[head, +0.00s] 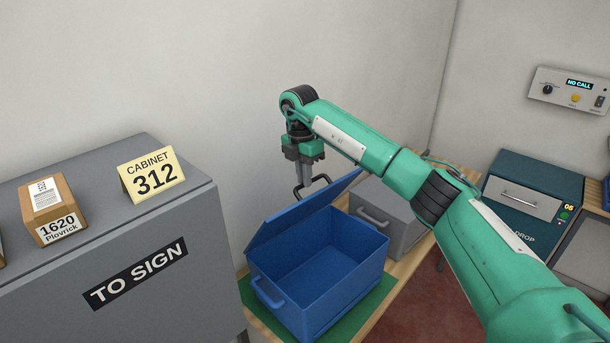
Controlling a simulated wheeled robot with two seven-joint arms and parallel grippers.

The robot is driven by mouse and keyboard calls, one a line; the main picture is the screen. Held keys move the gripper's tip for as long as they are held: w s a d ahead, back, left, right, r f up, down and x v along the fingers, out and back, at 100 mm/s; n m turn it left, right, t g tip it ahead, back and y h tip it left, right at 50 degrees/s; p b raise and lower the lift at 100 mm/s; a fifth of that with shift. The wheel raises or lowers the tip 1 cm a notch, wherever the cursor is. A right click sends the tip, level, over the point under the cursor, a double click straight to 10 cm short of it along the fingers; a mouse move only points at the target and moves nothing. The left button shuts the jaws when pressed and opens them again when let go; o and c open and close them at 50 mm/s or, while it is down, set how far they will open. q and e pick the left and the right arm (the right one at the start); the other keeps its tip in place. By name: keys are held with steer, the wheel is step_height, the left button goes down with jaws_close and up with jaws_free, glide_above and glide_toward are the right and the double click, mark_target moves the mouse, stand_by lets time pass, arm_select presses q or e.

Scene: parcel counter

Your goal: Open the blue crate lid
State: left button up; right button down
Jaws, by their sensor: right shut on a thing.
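The blue crate (342,289) stands on a green mat on a wooden bench, and its inside shows empty where I can see it. Its blue lid (300,217) is raised and tilted up along the crate's far left side. My right gripper (303,177) is above the lid's upper edge, pointing down, and is shut on the dark lid handle (299,191). The exact grip on the handle is small and partly hard to see. My left gripper is not in view.
A grey case (397,218) with a handle stands right behind the crate. A grey cabinet marked TO SIGN (150,290) at left carries a parcel (62,205) and a yellow sign (150,176). A teal drop box (524,200) stands at right.

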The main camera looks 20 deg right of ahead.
steer(key=shift+a+f, duration=0.15)
steer(key=shift+f, duration=0.1)
steer(key=c, duration=1.7)
jaws_free()
steer(key=shift+c, duration=0.2)
steer(key=shift+o, duration=1.3)
steer(key=shift+w, duration=0.3)
steer(key=shift+s+r, duration=0.15)
step_height(320, 180, up, 14)
steer(key=w+b, duration=0.1)
steer(key=b, duration=0.1)
steer(key=shift+w+a, duration=0.15)
steer(key=shift+f, duration=0.2)
